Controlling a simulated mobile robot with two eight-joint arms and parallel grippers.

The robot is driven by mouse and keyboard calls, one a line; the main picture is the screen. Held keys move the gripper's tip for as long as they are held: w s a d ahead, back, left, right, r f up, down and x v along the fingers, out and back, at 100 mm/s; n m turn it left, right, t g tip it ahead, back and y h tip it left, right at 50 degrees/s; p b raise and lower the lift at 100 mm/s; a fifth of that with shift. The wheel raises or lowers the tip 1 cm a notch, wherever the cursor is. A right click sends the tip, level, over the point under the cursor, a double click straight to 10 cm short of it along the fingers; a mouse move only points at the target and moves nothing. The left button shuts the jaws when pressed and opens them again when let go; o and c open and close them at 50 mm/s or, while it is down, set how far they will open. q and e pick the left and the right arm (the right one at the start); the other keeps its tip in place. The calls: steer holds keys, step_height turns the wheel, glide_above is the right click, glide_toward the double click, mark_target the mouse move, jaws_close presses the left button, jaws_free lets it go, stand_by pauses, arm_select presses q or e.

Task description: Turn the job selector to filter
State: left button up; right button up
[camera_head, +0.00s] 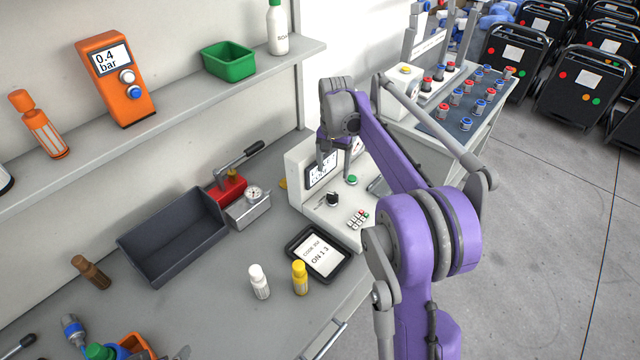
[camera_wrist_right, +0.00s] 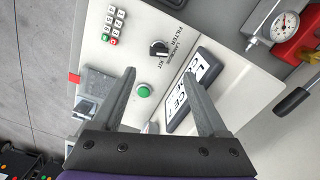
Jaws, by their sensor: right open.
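The job selector is a black knob (camera_head: 333,199) on the sloped front of a white control box (camera_head: 331,219). In the right wrist view the knob (camera_wrist_right: 159,48) sits beside printed labels, among them FILTER and KIT; which label it points to is too small to tell. My right gripper (camera_head: 326,158) hangs over the box near its display (camera_head: 321,175). In the right wrist view its two fingers (camera_wrist_right: 158,76) are apart and empty, with the knob beyond the fingertips and not touched. My left gripper is not in view.
A green button (camera_head: 351,180) and a keypad (camera_head: 358,218) share the panel. A gauge (camera_head: 253,194) with a red lever pump (camera_head: 228,187) stands to the left, beside a grey tray (camera_head: 150,282).

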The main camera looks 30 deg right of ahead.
mark_target(333, 194)
step_height(333, 194, down, 10)
steer(key=shift+s+f, duration=0.1)
steer(key=shift+s, duration=0.05)
stand_by(0.3)
jaws_close()
